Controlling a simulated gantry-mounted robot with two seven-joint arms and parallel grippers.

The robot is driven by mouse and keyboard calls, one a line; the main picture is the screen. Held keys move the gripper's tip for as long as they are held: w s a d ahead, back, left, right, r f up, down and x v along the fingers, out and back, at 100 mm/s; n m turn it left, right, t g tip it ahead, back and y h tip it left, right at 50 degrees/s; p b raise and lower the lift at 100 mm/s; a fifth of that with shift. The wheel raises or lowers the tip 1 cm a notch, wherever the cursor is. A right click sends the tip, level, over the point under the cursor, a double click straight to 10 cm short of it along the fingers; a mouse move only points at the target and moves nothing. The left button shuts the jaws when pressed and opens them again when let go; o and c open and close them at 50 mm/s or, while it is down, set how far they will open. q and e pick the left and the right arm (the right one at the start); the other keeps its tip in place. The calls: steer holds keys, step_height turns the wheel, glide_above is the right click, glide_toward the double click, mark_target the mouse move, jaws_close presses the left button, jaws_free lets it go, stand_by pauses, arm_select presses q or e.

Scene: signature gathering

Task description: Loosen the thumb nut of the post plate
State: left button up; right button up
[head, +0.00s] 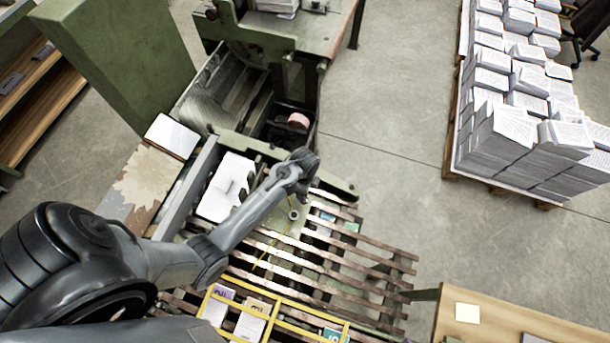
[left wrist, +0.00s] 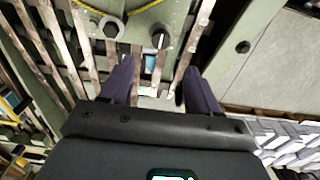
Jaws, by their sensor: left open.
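My left gripper (head: 304,170) is over the slatted frame in the head view, and the wrist hides its fingers there. In the left wrist view its two dark fingers (left wrist: 157,68) are spread apart with nothing between them. A pale green plate (left wrist: 132,22) lies ahead of the fingertips. It bears a grey nut-like fitting on a round base (left wrist: 111,28) and a short upright piece with a dark round end (left wrist: 159,40). I cannot tell which is the thumb nut. One fitting (head: 293,215) also shows in the head view. My right gripper is not in view.
Wooden slats (head: 345,262) surround the plate, with a yellow frame (head: 250,318) in front. A green machine (head: 240,80) stands behind. White paper stacks (head: 525,140) sit on a pallet at the right. A wooden table (head: 500,322) is at lower right. Open floor (head: 400,140) lies between.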

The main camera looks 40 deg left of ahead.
arm_select(q)
step_height(320, 180, down, 11)
steer(key=shift+r+b, duration=0.2)
steer(key=shift+b, duration=0.7)
steer(key=c, duration=1)
steer(key=shift+c, duration=0.2)
